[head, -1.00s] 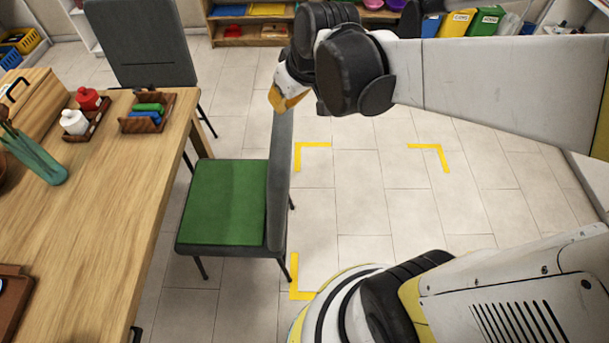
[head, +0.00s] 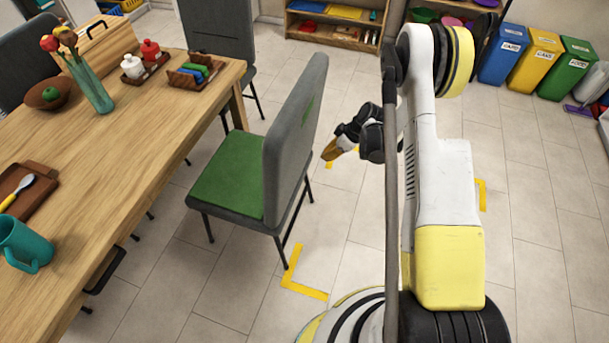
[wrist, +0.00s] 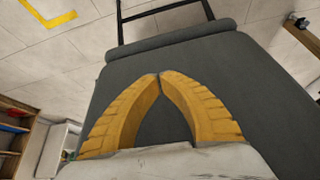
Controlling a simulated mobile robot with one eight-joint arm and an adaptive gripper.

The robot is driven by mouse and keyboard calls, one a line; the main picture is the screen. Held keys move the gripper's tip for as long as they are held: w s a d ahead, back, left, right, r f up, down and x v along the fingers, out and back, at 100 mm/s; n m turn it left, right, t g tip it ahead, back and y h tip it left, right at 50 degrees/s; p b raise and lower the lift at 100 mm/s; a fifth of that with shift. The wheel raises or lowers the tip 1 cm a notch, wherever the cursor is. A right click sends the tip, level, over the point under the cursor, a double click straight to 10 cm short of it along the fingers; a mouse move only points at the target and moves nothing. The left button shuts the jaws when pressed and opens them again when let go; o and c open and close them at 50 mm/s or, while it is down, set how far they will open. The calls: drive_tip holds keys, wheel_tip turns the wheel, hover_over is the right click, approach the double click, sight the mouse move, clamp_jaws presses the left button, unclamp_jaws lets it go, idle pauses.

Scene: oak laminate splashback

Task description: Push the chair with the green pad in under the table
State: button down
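The chair with the green pad (head: 228,188) stands on the floor to the right of the table, its seat towards the table and its tall grey backrest (head: 290,150) away from it. Floor shows between the seat and the edge of the wooden table (head: 120,150). My gripper (head: 328,155) is behind the backrest, at about mid-height. In the wrist view the yellow fingers (wrist: 159,76) meet at their tips with nothing between them, in front of the grey backrest (wrist: 240,85). I cannot tell whether they touch it.
Another grey chair (head: 218,30) stands at the table's far end. Yellow floor marks (head: 300,288) lie behind the green-pad chair. The table carries a teal mug (head: 20,245), a vase (head: 93,92) and trays. Bins (head: 505,55) and a low shelf (head: 335,30) stand at the back.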

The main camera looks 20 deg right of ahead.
drive_tip(key=s+a+b+x, duration=0.1)
drive_tip(key=b+x, duration=0.5)
drive_tip(key=x, duration=1)
drive_tip(key=shift+n, duration=0.4)
